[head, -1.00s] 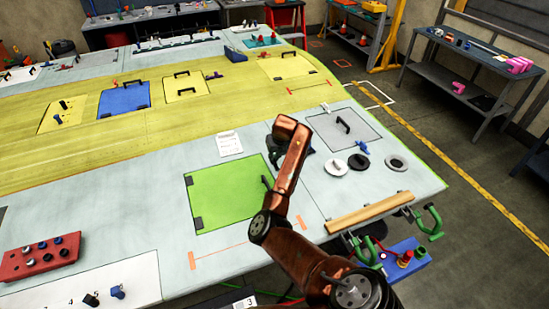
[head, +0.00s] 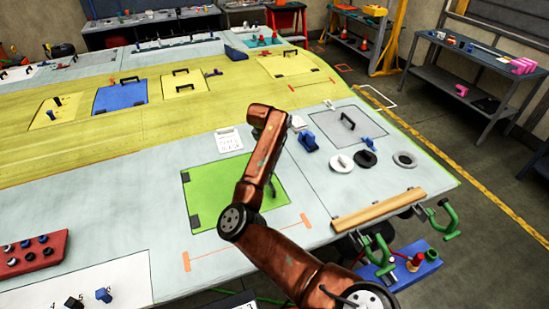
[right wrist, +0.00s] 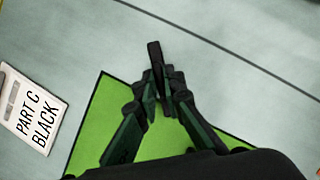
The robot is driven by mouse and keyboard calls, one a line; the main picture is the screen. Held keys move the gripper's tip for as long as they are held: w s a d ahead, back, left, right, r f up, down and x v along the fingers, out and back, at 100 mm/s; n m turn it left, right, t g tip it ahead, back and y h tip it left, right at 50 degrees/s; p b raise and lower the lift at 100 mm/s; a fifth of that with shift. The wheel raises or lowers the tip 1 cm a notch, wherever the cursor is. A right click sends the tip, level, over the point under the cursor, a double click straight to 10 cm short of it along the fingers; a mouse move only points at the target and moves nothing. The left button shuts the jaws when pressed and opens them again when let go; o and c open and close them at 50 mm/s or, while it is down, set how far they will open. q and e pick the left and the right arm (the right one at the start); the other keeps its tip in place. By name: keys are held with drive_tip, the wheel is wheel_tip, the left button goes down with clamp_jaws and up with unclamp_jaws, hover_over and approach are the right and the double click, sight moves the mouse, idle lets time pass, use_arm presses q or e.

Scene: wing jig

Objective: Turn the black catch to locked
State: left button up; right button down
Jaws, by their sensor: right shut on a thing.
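The black catch (right wrist: 154,54) shows in the right wrist view as a narrow dark bar, just outside the edge of the green panel (right wrist: 85,135). My right gripper (right wrist: 156,88) is shut on it, with the fingertips on its near part, which they partly hide. In the head view, the green panel (head: 212,195) lies on the pale wing surface. My right forearm crosses its far right part and hides the gripper and the catch there. I cannot read a locked mark from these frames. My left gripper is not in view.
A card reading "PART C BLACK" (right wrist: 32,112) lies beside the panel. A blue fitting (head: 308,141) stands right of my forearm. A dark handle (head: 272,190) is near the panel's right side. A wooden bar (head: 378,210) and green clamps (head: 440,218) line the right edge.

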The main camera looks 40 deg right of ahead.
drive_tip(key=m+b, duration=0.1)
drive_tip(key=m+g+b, duration=0.1)
drive_tip(key=m, duration=0.1)
drive_tip(key=m+b, duration=0.1)
drive_tip(key=b, duration=0.1)
drive_tip(key=shift+w+f+g, duration=0.15)
drive_tip(key=shift+w+g, duration=0.1)
drive_tip(key=shift+g, duration=0.05)
drive_tip(key=shift+w+m+g+b, duration=0.1)
drive_tip(key=shift+m+g+b, duration=0.5)
drive_tip(key=shift+m+b, duration=1.15)
drive_tip(key=shift+r+m, duration=0.2)
drive_tip(key=shift+m, duration=0.15)
drive_tip(key=c, duration=2)
unclamp_jaws()
drive_tip(key=shift+c, duration=0.2)
drive_tip(key=v, duration=1.2)
drive_tip(key=shift+a, duration=0.15)
drive_tip(key=shift+w+f, duration=0.1)
